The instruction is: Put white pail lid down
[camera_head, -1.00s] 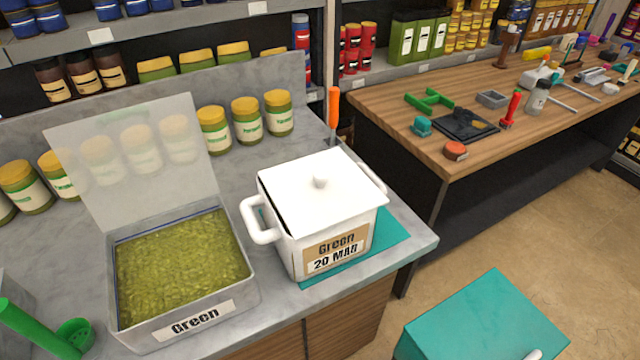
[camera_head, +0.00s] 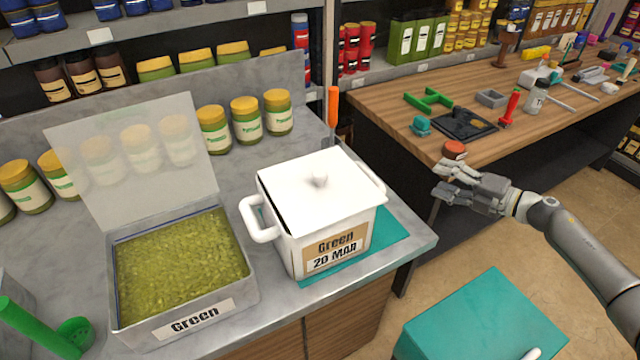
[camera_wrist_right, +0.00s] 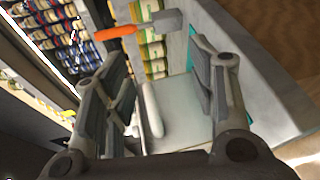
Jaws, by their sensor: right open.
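The white pail (camera_head: 328,238), labelled "Green 20 MAR", stands upright on a teal mat (camera_head: 388,236) on the grey counter. Its white lid (camera_head: 300,190), with a small knob in the middle, sits on top of the pail. My right gripper (camera_head: 446,182) is open and empty, in the air right of the pail and apart from it. In the right wrist view the white pail (camera_wrist_right: 178,108) shows between the open fingers (camera_wrist_right: 165,100). My left gripper is in no view.
A box of green granules (camera_head: 180,262) with its clear cover raised stands left of the pail. An orange-handled tool (camera_head: 333,108) is behind the pail. A wooden workbench (camera_head: 400,110) with tools is at right. A teal box (camera_head: 480,325) is below, front right.

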